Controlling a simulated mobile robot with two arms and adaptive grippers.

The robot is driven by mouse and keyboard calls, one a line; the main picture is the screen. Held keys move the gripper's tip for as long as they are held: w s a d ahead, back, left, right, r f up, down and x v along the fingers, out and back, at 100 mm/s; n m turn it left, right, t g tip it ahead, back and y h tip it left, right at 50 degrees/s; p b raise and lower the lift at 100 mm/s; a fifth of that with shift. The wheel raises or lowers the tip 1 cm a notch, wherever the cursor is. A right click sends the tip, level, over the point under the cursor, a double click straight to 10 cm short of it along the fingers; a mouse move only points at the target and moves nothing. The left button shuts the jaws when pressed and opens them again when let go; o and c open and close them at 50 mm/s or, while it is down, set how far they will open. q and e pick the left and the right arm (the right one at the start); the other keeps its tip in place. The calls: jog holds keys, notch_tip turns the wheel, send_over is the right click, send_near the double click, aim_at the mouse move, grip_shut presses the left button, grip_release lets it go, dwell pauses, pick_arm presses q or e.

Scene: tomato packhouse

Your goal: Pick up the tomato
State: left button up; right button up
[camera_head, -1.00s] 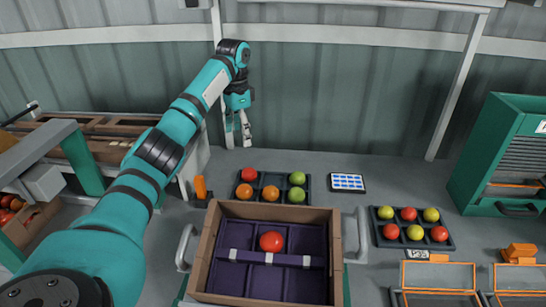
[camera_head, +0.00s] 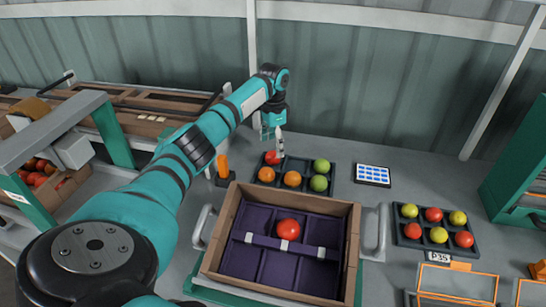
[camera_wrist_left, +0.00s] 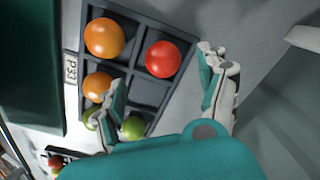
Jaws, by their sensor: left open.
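My left gripper (camera_head: 273,147) hangs over the back left of a dark compartment tray (camera_head: 306,190), open and empty. A red tomato (camera_head: 272,158) sits in that tray's back-left compartment, partly hidden by the fingers. In the left wrist view the same red tomato (camera_wrist_left: 163,59) shows between the spread fingertips (camera_wrist_left: 162,72), with no visible grip on it. The tray also holds orange tomatoes (camera_head: 292,179) and green ones (camera_head: 322,166). My right gripper is not in view.
A second tray (camera_head: 436,226) of red and yellow-green tomatoes stands at right. A tablet-like panel (camera_head: 372,175) lies between the trays. An orange upright object (camera_head: 223,168) stands left of the near tray. A corrugated wall is close behind.

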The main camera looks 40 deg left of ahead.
aim_at(273, 152)
pick_arm(q)
jog(key=f, duration=0.5)
jog(key=shift+a+f+p, duration=0.15)
jog(key=shift+a+p, duration=0.1)
jog(key=shift+p, duration=0.05)
jog(key=c, duration=0.9)
